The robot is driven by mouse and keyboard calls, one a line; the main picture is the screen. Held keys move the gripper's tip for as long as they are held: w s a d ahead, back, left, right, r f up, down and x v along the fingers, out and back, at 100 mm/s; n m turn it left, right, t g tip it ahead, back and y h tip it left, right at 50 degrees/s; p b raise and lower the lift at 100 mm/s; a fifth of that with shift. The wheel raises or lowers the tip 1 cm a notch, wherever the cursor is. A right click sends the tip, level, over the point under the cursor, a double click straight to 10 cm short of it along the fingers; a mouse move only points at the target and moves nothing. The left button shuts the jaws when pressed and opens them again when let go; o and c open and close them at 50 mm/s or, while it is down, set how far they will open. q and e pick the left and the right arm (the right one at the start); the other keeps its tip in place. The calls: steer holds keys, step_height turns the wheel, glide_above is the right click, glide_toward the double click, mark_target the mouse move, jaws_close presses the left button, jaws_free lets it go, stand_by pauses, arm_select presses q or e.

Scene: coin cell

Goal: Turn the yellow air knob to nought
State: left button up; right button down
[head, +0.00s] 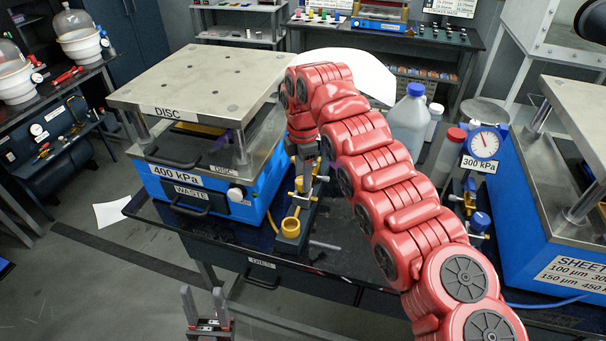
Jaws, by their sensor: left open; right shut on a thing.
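My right arm is the red one, arching from the lower right to the bench. Its gripper (306,158) points down, shut at the top of the brass air fittings (299,187) beside the left blue press. The yellow air knob is in its grasp, mostly hidden by the hand. A yellow round cup-shaped part (290,226) stands on a dark block just in front of the fittings. I cannot see how far the knob is turned. My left gripper (204,302) is low at the bottom of the picture, open and empty, fingers pointing up, away from the bench.
The left blue press (259,187), labelled 400 kPa, stands close left of the fittings. A round gauge (487,143) labelled 300 kPa and a blue press (535,225) stand at right. A grey bottle (409,122) stands behind my arm. The floor at lower left is mostly clear.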

mark_target(301, 179)
steer(key=n, duration=0.6)
steer(key=shift+p, duration=0.4)
steer(key=n, duration=0.6)
steer(key=shift+n+p, duration=0.3)
steer(key=shift+c, duration=1.5)
jaws_free()
steer(key=r, duration=0.7)
steer(key=shift+a, duration=0.2)
step_height(301, 179, up, 10)
steer(key=p, duration=1)
steer(key=shift+d+r, duration=0.2)
